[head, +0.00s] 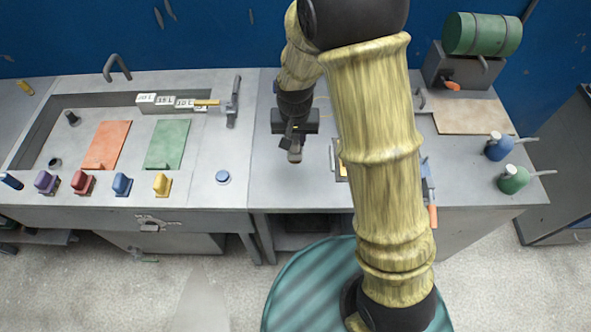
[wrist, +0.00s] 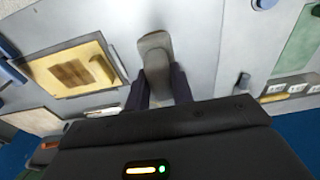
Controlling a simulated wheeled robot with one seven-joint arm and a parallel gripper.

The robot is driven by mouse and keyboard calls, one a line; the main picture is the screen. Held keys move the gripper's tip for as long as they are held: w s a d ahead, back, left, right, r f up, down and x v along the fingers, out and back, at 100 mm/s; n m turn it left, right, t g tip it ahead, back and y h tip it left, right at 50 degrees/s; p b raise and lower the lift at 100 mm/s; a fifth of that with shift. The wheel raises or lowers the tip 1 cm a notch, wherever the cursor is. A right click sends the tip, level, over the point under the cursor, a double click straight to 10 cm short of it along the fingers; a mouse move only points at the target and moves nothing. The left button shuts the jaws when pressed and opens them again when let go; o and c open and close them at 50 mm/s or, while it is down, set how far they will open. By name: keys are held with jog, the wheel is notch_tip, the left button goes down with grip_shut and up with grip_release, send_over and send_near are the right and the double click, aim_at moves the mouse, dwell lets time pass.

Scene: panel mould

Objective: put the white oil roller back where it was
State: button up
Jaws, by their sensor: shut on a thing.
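My gripper (head: 294,150) hangs over the middle bench, left of the panel mould. Its fingers (wrist: 158,88) are shut on a grey-brown, round-ended thing (wrist: 155,52), which points down and out from them. I cannot tell whether this is the oil roller; no clearly white roller shows in either view. The panel mould (wrist: 75,68), a pale yellow frame with a brown patch inside, lies left of the held thing in the wrist view, apart from it. In the head view my arm hides most of the mould (head: 341,170).
The left bench has a sunken tray with an orange sheet (head: 107,144), a green sheet (head: 167,143) and several coloured handled blocks along its front. A blue disc (head: 222,177) lies right of them. Blue (head: 498,148) and green (head: 513,179) bottles stand at the right. Bare bench surrounds my gripper.

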aim_at(294, 153)
jog(key=shift+s, duration=0.1)
jog(key=shift+s+a, duration=0.1)
jog(key=shift+s, duration=0.1)
jog(key=shift+s+f, duration=0.15)
jog(key=shift+f, duration=0.2)
jog(key=shift+w+f+p, duration=0.2)
jog(key=shift+f+p, duration=0.25)
jog(key=shift+f, duration=2.1)
jog(key=shift+f+p, duration=0.4)
jog(key=shift+f, duration=1.7)
